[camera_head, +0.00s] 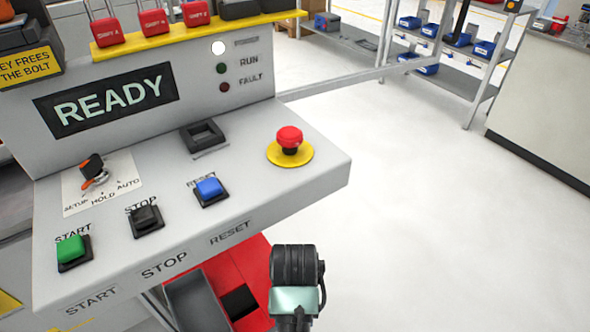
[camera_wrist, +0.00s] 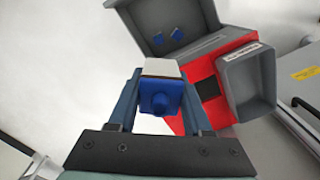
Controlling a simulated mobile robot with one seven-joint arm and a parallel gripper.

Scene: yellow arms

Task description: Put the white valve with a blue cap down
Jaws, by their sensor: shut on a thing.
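The white valve with a blue cap (camera_wrist: 160,69) is between the two fingers of my gripper (camera_wrist: 160,80) in the wrist view. Its blue cap faces the camera, and the white part shows behind it at the fingertips. My gripper is shut on the valve and holds it above a red surface (camera_wrist: 221,103). The valve's far side is hidden. In the head view part of my arm shows at the bottom centre, beside the console; the valve cannot be made out there.
On the red surface, one grey bin (camera_wrist: 250,85) looks empty; another (camera_wrist: 190,18) holds two blue pieces. A dark square (camera_wrist: 208,88) lies between them. The console (camera_head: 290,205) with buttons and a red emergency stop (camera_head: 289,138) overhangs the red surface. Floor at right is clear.

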